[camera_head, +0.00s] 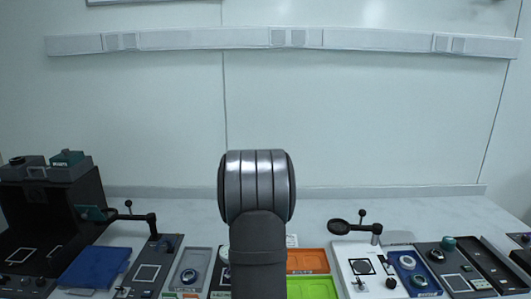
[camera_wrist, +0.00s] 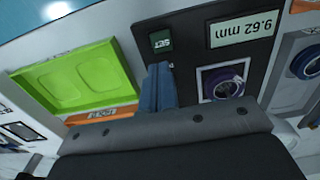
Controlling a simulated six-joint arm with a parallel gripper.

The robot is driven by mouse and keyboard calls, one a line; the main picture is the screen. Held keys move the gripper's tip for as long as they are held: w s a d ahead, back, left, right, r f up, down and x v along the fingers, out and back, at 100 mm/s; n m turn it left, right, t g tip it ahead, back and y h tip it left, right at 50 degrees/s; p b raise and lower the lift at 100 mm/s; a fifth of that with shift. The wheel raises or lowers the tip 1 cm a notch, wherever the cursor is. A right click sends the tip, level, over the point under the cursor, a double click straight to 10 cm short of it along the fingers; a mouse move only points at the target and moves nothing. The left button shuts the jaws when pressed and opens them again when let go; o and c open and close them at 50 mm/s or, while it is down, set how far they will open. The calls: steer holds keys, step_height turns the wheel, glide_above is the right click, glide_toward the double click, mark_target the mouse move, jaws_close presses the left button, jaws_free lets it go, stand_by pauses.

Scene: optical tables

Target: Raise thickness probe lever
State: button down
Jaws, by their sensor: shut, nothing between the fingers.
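The thickness gauge is a black panel (camera_wrist: 262,62) in the wrist view. It has a pale display (camera_wrist: 243,28) reading 9.62 mm, upside down, and a small dark green button (camera_wrist: 161,41) marked SET. A purple ring-shaped part (camera_wrist: 222,82) sits on a light square on the panel. My gripper (camera_wrist: 159,72) is shut and empty, its blue-grey fingers over the panel between the button and the ring. I cannot make out a probe lever clearly, nor tell whether the fingertips touch anything. In the head view my arm hides the gripper and most of this panel.
A lime green tray (camera_wrist: 72,79) and an orange tray (camera_wrist: 101,112) lie beside the panel. Jointed arms stand on both sides.

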steer(key=shift+w, duration=0.1)
steer(key=shift+w, duration=1.95)
steer(key=shift+r, duration=0.15)
steer(key=shift+s+r, duration=0.2)
steer(key=shift+r, duration=0.95)
steer(key=shift+s+r, duration=0.25)
steer(key=shift+r, duration=0.85)
steer(key=shift+s+r, duration=0.2)
steer(key=shift+r, duration=0.95)
steer(key=f, duration=0.4)
steer(key=w+f, duration=0.1)
steer(key=f, duration=0.2)
steer(key=shift+w, duration=0.1)
